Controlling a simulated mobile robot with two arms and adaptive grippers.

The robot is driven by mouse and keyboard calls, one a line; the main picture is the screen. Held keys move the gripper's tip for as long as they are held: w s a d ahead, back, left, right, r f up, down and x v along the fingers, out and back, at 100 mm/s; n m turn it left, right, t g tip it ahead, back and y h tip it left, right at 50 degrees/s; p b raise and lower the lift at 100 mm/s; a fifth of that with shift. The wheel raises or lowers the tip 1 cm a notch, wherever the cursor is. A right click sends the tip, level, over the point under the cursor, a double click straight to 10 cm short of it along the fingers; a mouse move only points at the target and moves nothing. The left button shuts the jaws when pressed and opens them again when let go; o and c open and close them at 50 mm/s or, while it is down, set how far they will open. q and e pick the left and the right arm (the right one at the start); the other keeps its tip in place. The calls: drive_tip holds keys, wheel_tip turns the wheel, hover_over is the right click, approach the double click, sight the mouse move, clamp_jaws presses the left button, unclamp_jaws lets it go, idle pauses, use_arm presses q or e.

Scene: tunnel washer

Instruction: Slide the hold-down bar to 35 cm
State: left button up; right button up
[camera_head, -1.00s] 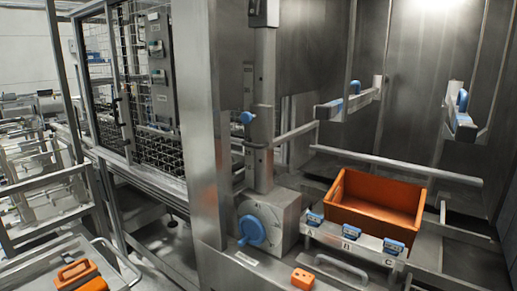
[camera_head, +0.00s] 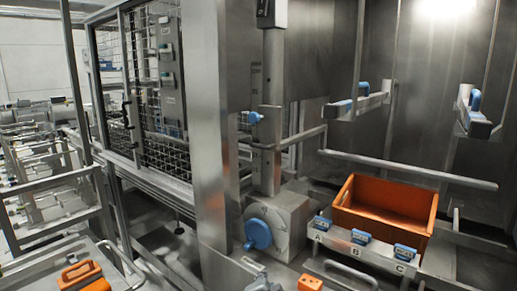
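A grey metal bar (camera_head: 410,170), which looks like the hold-down bar, runs across above and behind an orange crate (camera_head: 385,208). A shorter rail (camera_head: 302,137) reaches from an upright column (camera_head: 272,100) towards the back. I cannot tell whether the rail and the bar join. The column has a blue knob (camera_head: 254,117) on its side and a dark collar below it. A grey box with a round blue knob (camera_head: 258,233) stands at its foot. No 35 cm mark is readable.
Blue clips (camera_head: 361,237) labelled A, B and C line a ledge before the crate. Two brackets with blue handles (camera_head: 364,88) stand above. A wide steel post (camera_head: 210,150) and mesh cage (camera_head: 155,90) are left. An orange-handled item (camera_head: 82,275) lies lower left.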

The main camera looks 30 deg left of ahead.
use_arm(q)
drive_tip(key=w+a+r+m+t+y, duration=0.1)
drive_tip(key=w+r+y, duration=0.15)
drive_tip(key=r, duration=0.45)
drive_tip(key=w+a+r+t+y, duration=0.1)
drive_tip(key=w+a+r, duration=0.15)
drive_tip(key=r, duration=0.35)
drive_tip(key=m+t+y, duration=0.1)
drive_tip(key=y, duration=0.3)
approach(259, 147)
drive_tip(key=shift+h, duration=0.25)
drive_tip(key=p+x, duration=0.3)
drive_tip(key=x, duration=0.6)
drive_tip(key=shift+w+a+r, duration=0.15)
drive_tip(key=shift+a+r, duration=0.05)
drive_tip(key=shift+a, duration=0.1)
drive_tip(key=shift+p+x, duration=0.35)
drive_tip(key=shift+x, duration=0.4)
drive_tip(key=shift+f, duration=0.15)
clamp_jaws()
